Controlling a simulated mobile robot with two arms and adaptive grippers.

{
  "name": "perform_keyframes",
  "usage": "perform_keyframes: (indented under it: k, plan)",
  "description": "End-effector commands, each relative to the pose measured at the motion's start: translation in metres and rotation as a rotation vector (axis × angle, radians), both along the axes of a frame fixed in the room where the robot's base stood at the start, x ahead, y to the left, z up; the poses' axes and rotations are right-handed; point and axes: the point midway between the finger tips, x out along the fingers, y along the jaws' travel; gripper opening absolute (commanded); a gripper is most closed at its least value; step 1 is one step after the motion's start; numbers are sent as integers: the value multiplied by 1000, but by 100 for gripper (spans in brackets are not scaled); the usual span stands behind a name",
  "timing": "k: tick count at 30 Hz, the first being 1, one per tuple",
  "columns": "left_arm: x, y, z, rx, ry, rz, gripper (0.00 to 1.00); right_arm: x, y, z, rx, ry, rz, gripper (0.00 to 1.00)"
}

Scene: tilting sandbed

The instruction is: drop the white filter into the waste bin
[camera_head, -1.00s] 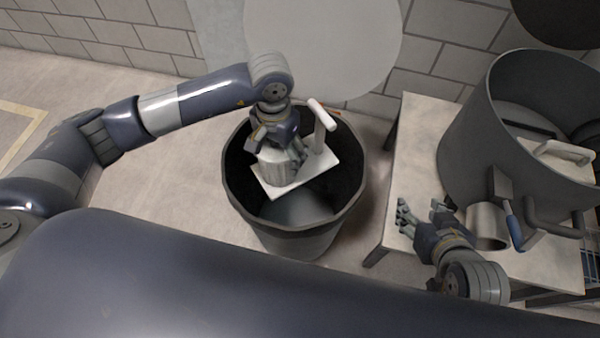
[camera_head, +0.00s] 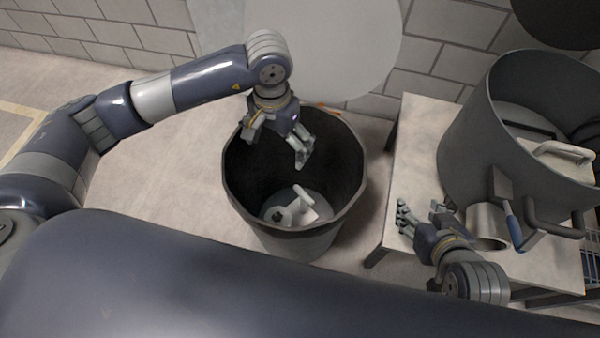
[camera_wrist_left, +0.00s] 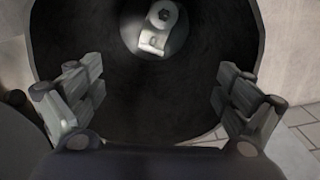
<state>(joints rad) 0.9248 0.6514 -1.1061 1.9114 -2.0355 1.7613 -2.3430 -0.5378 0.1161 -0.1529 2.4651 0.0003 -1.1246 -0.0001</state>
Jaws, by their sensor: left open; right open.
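The white filter (camera_head: 303,206), a pale plate with a handle and a rounded grey part, lies at the bottom of the dark waste bin (camera_head: 345,205). In the left wrist view the filter (camera_wrist_left: 160,28) shows small, deep inside the bin (camera_wrist_left: 185,95). My left gripper (camera_head: 279,150) is open and empty above the bin's mouth, apart from the filter. Its spread fingers (camera_wrist_left: 160,100) frame the bin's inside in the left wrist view. My right gripper (camera_head: 422,216) is open, beside a metal cup over the table at the right.
A pale table (camera_head: 411,135) at the right bears a large grey pot (camera_head: 465,140), a metal cup (camera_head: 487,222) and a blue-handled tool (camera_head: 513,225). A pale round disc (camera_head: 325,45) stands behind the bin, near the brick wall. The floor left of the bin is clear.

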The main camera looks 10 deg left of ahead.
Motion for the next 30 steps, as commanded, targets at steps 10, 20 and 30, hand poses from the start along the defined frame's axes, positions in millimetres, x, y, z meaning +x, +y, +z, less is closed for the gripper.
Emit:
perform_keyframes:
  k: [10,20,30]
  plan:
    - [1,0,69,0,-3,0,95,0,0,0,0,-1,0,51]
    - [0,0,84,0,-1,-1,95,0,0,0,0,-1,0,51]
    - [0,0,83,0,0,0,95,0,0,0,0,-1,0,51]
